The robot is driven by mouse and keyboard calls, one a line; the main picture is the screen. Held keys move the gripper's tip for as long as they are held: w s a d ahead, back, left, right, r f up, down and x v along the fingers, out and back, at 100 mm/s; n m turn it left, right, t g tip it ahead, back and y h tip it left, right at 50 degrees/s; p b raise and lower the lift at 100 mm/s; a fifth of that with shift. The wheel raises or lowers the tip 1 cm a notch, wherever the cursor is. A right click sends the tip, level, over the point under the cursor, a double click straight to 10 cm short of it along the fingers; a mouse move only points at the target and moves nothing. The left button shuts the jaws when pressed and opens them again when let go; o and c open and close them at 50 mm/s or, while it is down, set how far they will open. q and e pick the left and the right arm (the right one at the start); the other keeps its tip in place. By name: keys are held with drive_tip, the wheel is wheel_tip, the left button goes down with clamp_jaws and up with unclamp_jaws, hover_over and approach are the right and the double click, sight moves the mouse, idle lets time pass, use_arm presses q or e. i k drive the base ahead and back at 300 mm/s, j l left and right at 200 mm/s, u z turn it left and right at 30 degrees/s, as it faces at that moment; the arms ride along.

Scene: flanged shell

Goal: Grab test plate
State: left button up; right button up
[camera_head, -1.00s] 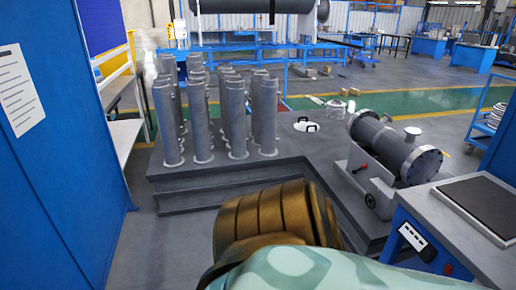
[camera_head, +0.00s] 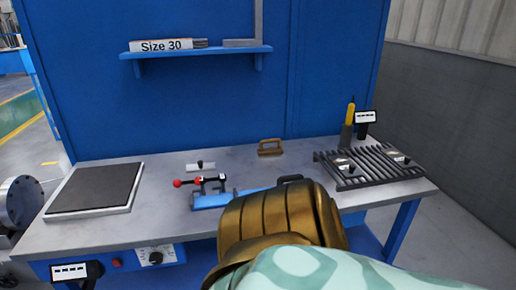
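No thing here is marked as the test plate, and I cannot tell which one it is. A small pale plate with a black knob (camera_head: 201,167) lies at the middle of the bench. Two similar small plates lie on the dark slatted rack (camera_head: 372,168) at the right, one at its left (camera_head: 343,165) and one at its right (camera_head: 398,157). A wide dark square plate (camera_head: 96,189) lies in a pale frame on the left of the bench. A bronze, ribbed part of my arm and a patterned pale green part fill the bottom centre and right. Neither gripper's fingers show.
The grey bench top (camera_head: 165,219) stands against a blue panel (camera_head: 190,90). A blue shelf (camera_head: 200,52) above carries grey bars and a "Size 30" label (camera_head: 160,45).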

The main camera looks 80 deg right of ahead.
sight(201, 167)
drive_tip(key=z, duration=2.2)
drive_tip(key=i+j+z, duration=0.1)
drive_tip(key=j+z, duration=0.15)
drive_tip(key=j, duration=0.15)
